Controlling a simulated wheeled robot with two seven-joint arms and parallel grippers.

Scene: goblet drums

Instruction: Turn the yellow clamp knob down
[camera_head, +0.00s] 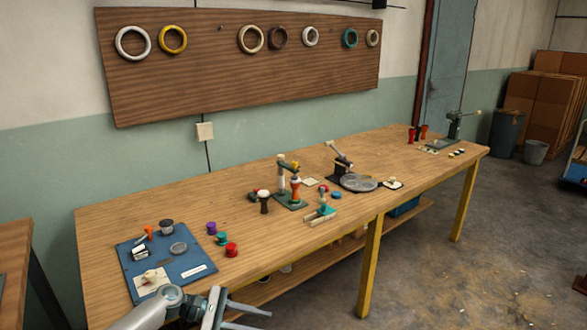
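A green clamp stand (281,180) stands near the middle of the long table, with a red-orange goblet drum (296,188) upright in it. A small yellowish piece, apparently the yellow clamp knob (295,165), sits at the top of the stand, above the drum. It is too small to tell how far it is turned. My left gripper (258,318) is at the bottom of the view, in front of the table's near edge. Its two fingers are spread and empty, pointing right, well away from the clamp. My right gripper is not in view.
A blue mat (190,247) with small parts lies at the table's left end, beside several coloured spools. A dark goblet drum (264,203) stands just left of the clamp, and a teal-and-wood fixture (320,215) in front. A round turntable (358,182) is to the right.

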